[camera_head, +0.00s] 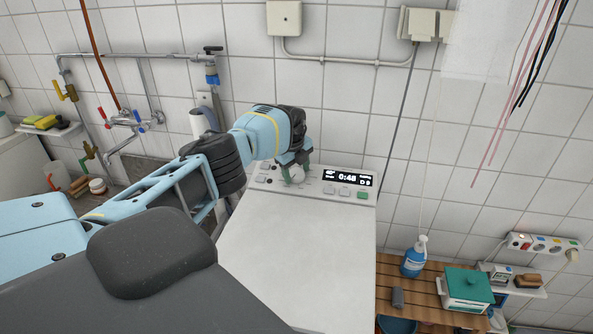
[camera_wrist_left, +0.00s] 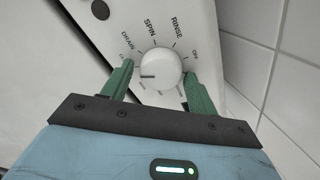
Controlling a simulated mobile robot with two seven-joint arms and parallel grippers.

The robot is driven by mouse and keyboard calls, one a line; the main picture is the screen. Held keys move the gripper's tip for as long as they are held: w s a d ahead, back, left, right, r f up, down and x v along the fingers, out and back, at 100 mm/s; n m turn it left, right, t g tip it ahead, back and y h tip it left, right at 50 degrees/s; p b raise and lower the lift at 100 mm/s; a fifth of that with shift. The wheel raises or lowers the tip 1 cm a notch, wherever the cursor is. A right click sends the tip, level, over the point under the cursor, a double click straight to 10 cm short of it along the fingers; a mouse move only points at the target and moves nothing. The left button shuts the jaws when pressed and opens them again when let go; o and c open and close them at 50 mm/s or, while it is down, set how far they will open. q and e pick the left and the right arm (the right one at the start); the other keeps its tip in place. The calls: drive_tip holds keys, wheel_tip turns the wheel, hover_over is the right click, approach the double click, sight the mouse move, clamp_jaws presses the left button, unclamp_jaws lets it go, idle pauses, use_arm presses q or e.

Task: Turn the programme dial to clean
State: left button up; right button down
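The white programme dial (camera_wrist_left: 160,68) is on the machine's light control panel (camera_wrist_left: 207,32). In the left wrist view its dark pointer line points left, towards one finger. DRAIN, SPIN and RINSE can be read around it; other labels are partly hidden by the fingers or too small to read. I cannot make out "clean". My left gripper (camera_wrist_left: 159,70) has its green fingers on either side of the dial, with a narrow gap showing at the left finger. The dial (camera_head: 297,174) also shows in the head view between the fingertips. My right gripper is not in view.
A lit display (camera_head: 347,178) reads 0:48, beside several buttons. The machine's white top (camera_head: 295,245) is clear. Taps and pipes (camera_head: 130,120) are on the wall at left. A blue bottle (camera_head: 413,258) and a green-lidded box (camera_head: 467,288) stand on a slatted wooden surface at right.

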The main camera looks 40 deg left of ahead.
sight(297, 172)
use_arm(q)
drive_tip(key=shift+o, duration=0.6)
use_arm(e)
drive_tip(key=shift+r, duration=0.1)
use_arm(q)
drive_tip(key=shift+r, duration=0.1)
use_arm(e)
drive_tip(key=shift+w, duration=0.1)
use_arm(q)
drive_tip(key=r, duration=0.1)
drive_tip(key=r+p, duration=0.1)
drive_tip(key=r, duration=0.1)
drive_tip(key=shift+s+r, duration=0.2)
drive_tip(key=shift+r, duration=0.05)
drive_tip(key=shift+s+r, duration=0.1)
drive_tip(key=shift+r, duration=0.05)
drive_tip(key=shift+s+r, duration=0.25)
drive_tip(key=shift+r, duration=0.45)
drive_tip(key=shift+s+d+r, duration=0.1)
drive_tip(key=shift+s+r, duration=0.1)
drive_tip(key=shift+r, duration=0.95)
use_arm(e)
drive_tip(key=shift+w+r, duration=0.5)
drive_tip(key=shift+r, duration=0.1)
use_arm(q)
drive_tip(key=shift+d+f, duration=0.1)
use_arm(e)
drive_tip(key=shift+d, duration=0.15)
